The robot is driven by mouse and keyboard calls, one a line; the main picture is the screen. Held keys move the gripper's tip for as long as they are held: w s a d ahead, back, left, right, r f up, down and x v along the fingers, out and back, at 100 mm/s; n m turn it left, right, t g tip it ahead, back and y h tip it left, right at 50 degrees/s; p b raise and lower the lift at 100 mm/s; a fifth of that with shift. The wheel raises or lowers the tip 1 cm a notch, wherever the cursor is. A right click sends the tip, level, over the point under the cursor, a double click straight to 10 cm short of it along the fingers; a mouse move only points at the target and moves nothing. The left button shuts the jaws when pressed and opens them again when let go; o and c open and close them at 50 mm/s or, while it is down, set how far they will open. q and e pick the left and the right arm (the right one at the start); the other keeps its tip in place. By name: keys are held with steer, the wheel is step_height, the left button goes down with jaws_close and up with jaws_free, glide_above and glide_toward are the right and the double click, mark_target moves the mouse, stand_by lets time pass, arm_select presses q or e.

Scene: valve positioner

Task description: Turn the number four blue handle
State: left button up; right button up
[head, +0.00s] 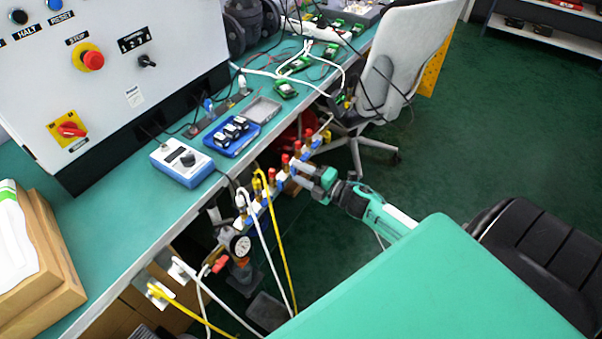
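A valve manifold runs along the bench's front edge, with red-topped fittings (285,160) and small blue handles. The number labels are too small to read. My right gripper (298,177) comes in from the right at the manifold. Its two grey fingers look apart, with their tips close to the blue handle there. I cannot tell whether they touch it. My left gripper is not in view.
White and yellow hoses (283,245) hang from the manifold, beside a round gauge (240,246) and a red handle (220,263). A blue tray (231,136) and a blue-white meter (181,163) stand on the bench. A chair (401,65) stands behind.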

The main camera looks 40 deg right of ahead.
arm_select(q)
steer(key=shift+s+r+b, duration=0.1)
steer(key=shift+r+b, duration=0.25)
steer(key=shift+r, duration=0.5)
arm_select(e)
steer(key=v, duration=1.3)
steer(key=shift+s, duration=0.4)
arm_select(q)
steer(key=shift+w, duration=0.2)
arm_select(e)
steer(key=shift+d, duration=0.15)
